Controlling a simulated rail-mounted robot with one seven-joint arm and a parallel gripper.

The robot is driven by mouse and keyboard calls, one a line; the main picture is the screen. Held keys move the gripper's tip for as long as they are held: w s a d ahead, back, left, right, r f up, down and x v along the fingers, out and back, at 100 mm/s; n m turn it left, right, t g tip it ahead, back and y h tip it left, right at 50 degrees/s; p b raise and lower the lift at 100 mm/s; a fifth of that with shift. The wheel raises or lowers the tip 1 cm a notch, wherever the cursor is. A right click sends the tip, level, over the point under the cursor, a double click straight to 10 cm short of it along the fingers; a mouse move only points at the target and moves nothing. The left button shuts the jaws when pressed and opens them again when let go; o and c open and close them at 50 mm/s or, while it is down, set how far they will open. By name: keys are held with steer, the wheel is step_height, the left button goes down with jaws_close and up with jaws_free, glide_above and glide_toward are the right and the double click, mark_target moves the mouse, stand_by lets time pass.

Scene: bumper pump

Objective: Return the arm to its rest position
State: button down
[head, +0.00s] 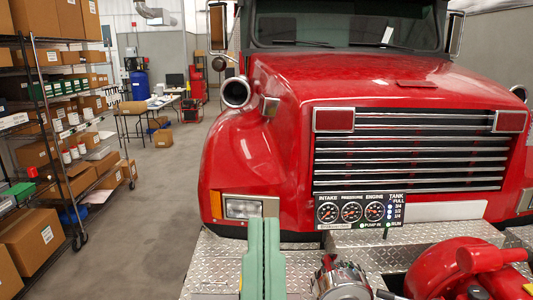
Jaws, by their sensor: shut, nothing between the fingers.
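My gripper (264,222) shows at the bottom centre of the head view as two pale green fingers pointing up. The fingers are pressed together with nothing between them. It stands in front of the red truck's (345,85) left headlight, over the diamond-plate bumper (215,265), with no clear sign of contact. The rest of my arm is hidden below the picture edge.
A gauge panel (352,212) stands right of my gripper. A chrome fitting (341,280) and a red pump (440,265) sit on the bumper at lower right. Shelves with boxes (38,238) line the left. The grey floor (160,220) between is clear.

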step_height(320, 180, up, 10)
steer(key=p, duration=0.6)
steer(key=shift+f, duration=0.2)
steer(key=shift+f, duration=0.1)
steer(key=shift+a, duration=0.1)
stand_by(0.5)
